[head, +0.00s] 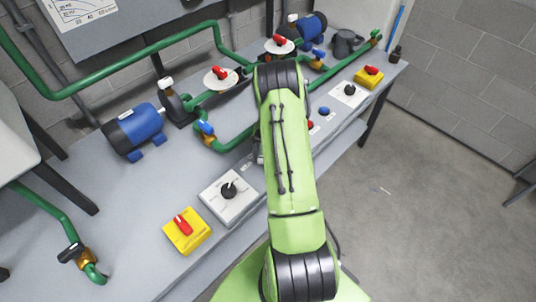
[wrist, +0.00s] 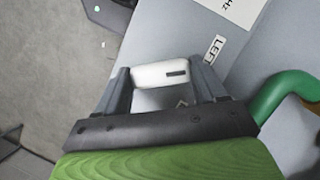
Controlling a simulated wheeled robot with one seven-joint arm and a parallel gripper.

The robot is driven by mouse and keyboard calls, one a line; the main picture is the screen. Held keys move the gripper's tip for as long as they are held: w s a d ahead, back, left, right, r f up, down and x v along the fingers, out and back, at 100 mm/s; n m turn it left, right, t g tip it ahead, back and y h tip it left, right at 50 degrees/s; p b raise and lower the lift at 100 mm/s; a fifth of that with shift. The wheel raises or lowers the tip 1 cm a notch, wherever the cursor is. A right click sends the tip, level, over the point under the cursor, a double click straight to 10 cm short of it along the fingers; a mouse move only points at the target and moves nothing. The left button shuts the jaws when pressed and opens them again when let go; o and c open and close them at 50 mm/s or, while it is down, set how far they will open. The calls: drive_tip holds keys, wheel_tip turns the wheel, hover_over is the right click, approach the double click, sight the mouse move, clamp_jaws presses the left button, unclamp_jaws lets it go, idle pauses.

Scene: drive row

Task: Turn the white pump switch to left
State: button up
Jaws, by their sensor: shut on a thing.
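The white switch (wrist: 160,74) shows in the wrist view as a pale handle with a short dark mark, lying crosswise between my fingers. My gripper (wrist: 162,80) is shut on it, with one dark finger at each end. A label reading "LEFT" (wrist: 215,48) is on the grey panel to the right of the switch. In the head view my green arm covers the switch and most of my gripper. I cannot tell which way the switch points.
A white box with a black knob (head: 229,190) and a yellow box with a red switch (head: 186,232) stand left of my arm. Blue motors (head: 140,132) and green pipes (head: 137,75) fill the back of the grey bench. Open floor (head: 430,190) lies to the right.

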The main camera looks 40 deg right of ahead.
drive_tip(key=shift+w+n+h, duration=0.1)
drive_tip(key=shift+n+h, duration=0.2)
drive_tip(key=shift+n, duration=0.6)
drive_tip(key=o, duration=1)
drive_tip(key=shift+o, duration=0.2)
drive_tip(key=p+v, duration=0.3)
drive_tip(key=v, duration=1.2)
drive_tip(key=shift+w+r, duration=0.3)
drive_tip(key=shift+w, duration=0.1)
drive_tip(key=shift+d, duration=0.1)
